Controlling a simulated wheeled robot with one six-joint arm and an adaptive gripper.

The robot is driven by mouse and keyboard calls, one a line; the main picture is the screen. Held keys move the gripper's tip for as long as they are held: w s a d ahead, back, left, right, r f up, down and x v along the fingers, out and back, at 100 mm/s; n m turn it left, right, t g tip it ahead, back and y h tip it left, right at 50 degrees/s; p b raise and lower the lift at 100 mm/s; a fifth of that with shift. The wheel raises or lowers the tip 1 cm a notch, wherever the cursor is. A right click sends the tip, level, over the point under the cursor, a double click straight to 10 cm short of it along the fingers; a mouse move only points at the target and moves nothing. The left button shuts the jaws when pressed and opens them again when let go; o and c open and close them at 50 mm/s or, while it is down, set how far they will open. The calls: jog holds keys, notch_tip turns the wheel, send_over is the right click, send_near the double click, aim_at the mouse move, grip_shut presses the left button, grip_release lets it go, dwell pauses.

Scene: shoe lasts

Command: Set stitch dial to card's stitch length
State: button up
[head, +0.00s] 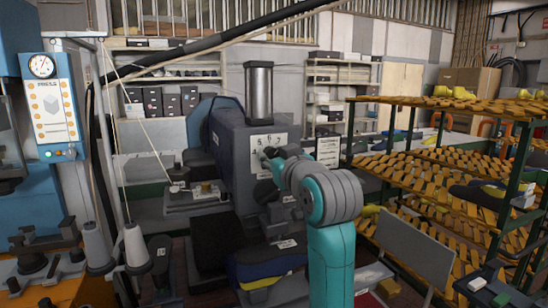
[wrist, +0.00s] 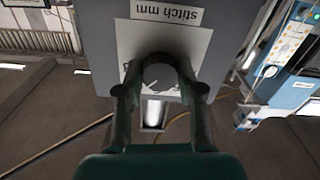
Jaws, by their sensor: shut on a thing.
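The stitch dial (wrist: 160,76) is a grey round knob on a white plate (wrist: 134,40) in the wrist view, where the picture is upside down. A "stitch mm" label (wrist: 166,12) sits beside the plate. My gripper (wrist: 160,62) is shut on the dial, one finger on each side. The fingers hide most of the scale, so the setting cannot be read. In the head view my gripper (head: 272,158) is against the front of the dark sewing machine (head: 238,150), covering the dial. A white card (head: 328,151) shows right of the machine; its writing is too small to read.
A rack of tilted orange shelves (head: 440,160) stands close on the right. A blue press panel (head: 52,105) and thread cones (head: 135,245) are on the left.

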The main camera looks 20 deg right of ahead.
jog(key=m, duration=0.3)
jog(key=shift+m, duration=2.2)
jog(key=o, duration=1.1)
jog(key=shift+o, duration=0.2)
jog(key=s, duration=1.2)
jog(key=shift+f, duration=0.1)
